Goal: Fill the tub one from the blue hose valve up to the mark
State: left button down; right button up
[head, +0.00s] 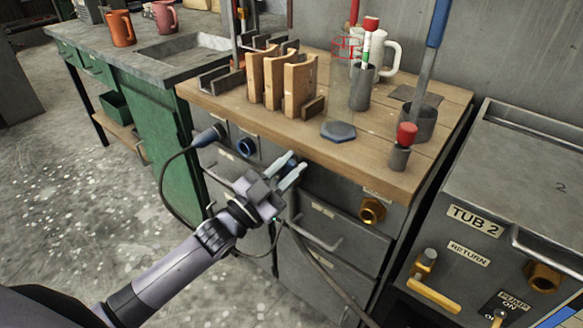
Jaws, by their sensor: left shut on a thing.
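My left gripper (290,175) is in front of the workbench drawers, just below the bench's front edge. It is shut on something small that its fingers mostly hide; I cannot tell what. Dark hoses run behind and below it. A dark blue hose end (208,137) sits at the cabinet front, up and left of the gripper. A blue ring fitting (246,147) is on the panel between them. A brass fitting (372,210) is on the panel to the right. No tub labelled one is visible. My right gripper is not in view.
A grey unit labelled TUB 2 (475,221) stands at the right. The bench top (300,130) holds wooden blocks (299,85), a clear cylinder with red marks on a blue hexagonal foot (338,131), and a red-capped grey holder (400,156). Floor is clear at the left.

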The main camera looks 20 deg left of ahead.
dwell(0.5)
pick_arm(q)
jog(key=c, duration=1)
grip_release()
jog(key=shift+c, duration=0.2)
jog(key=shift+s+a, duration=0.1)
jog(key=v, duration=0.7)
